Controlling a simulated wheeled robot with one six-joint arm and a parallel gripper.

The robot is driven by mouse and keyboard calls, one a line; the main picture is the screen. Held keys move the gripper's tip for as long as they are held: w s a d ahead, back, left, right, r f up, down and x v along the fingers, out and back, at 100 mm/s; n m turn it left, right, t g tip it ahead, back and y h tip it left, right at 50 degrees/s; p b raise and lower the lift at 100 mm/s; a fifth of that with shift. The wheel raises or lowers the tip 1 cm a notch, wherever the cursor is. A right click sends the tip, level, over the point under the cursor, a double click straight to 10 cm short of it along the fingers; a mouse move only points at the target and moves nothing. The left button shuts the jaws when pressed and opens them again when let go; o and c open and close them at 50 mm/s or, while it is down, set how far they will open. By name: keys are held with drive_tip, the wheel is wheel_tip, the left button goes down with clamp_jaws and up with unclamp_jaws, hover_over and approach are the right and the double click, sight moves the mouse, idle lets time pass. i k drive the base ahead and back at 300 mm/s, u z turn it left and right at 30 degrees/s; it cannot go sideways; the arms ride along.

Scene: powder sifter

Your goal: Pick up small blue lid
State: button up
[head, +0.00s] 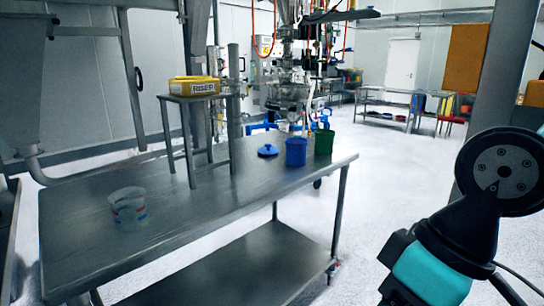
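The small blue lid (268,151) lies flat on the steel table, with a small knob on top. It is left of and apart from a blue container (296,152). My arm shows at the lower right, well to the right of the table and away from the lid. My gripper itself is outside the frame, so its fingers and anything in them are hidden.
The steel table (190,215) also bears a green container (324,142), a clear cup (128,208) and a small stand (200,97) with a yellow box (194,86). Open floor (400,170) lies right of the table.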

sight(267, 151)
drive_tip(key=z, duration=0.25)
drive_tip(key=i, duration=1.4)
drive_tip(key=u, duration=0.7)
